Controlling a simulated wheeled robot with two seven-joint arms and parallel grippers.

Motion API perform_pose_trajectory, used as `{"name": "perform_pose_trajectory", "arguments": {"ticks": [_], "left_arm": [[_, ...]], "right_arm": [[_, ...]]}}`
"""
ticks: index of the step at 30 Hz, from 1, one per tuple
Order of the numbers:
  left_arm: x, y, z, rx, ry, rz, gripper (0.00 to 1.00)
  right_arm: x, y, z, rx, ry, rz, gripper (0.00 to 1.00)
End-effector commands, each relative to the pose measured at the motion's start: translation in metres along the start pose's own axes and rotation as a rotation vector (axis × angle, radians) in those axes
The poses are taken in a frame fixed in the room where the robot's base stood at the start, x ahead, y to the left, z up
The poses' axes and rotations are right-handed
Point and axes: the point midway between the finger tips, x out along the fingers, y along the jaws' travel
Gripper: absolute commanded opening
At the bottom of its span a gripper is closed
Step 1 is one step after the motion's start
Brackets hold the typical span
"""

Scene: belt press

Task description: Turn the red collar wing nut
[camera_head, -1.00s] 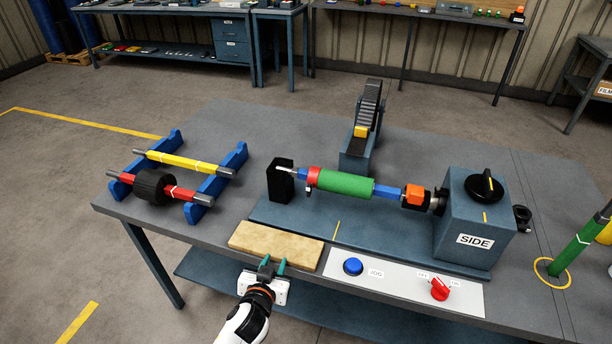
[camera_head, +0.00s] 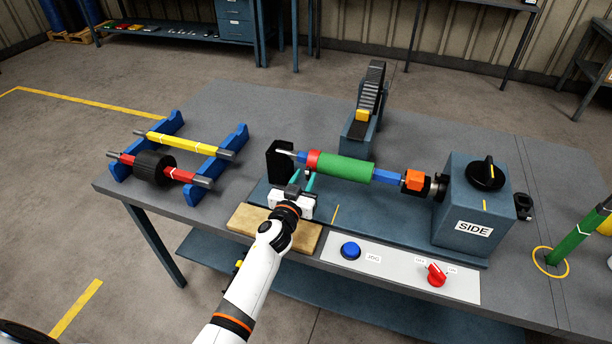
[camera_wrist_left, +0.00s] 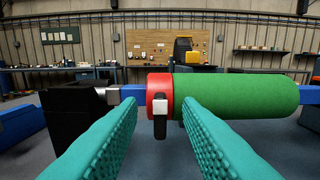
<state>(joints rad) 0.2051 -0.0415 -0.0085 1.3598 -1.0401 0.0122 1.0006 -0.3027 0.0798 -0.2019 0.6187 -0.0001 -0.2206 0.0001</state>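The red collar (camera_head: 313,160) sits on the shaft at the left end of the green roller (camera_head: 343,170). In the left wrist view the red collar (camera_wrist_left: 160,95) carries a wing nut (camera_wrist_left: 160,118) with a pale block and a dark wing hanging downward. My left gripper (camera_head: 302,180) is in front of and slightly below the collar in the head view. In the wrist view its teal fingers (camera_wrist_left: 165,125) are spread apart, one on each side of the wing nut, with nothing between them touching. The right gripper is not in view.
A black support block (camera_head: 281,160) stands close left of the collar. The grey SIDE housing (camera_head: 475,210) is at the right. A wooden board (camera_head: 245,222) and a panel with a blue button (camera_head: 350,250) and red switch (camera_head: 436,273) lie along the front.

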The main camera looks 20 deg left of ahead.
Motion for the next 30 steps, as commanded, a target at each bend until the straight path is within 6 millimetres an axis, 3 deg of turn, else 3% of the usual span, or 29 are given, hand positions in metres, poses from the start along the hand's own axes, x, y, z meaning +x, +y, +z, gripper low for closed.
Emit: {"name": "perform_pose_trajectory", "arguments": {"ticks": [6, 14, 21, 30], "left_arm": [[0.018, 0.0, -0.001, -0.001, 0.001, 0.0, 0.32], [0.019, 0.0, -0.001, -0.001, 0.001, 0.0, 0.32], [0.019, 0.0, -0.001, -0.001, 0.001, 0.0, 0.0], [0.019, 0.0, -0.001, 0.019, 0.001, 0.0, 0.0]], "right_arm": [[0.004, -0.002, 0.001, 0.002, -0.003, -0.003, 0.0], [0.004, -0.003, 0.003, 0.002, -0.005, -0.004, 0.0], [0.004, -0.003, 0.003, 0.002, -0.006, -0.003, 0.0], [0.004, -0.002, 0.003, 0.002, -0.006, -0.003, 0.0]]}}
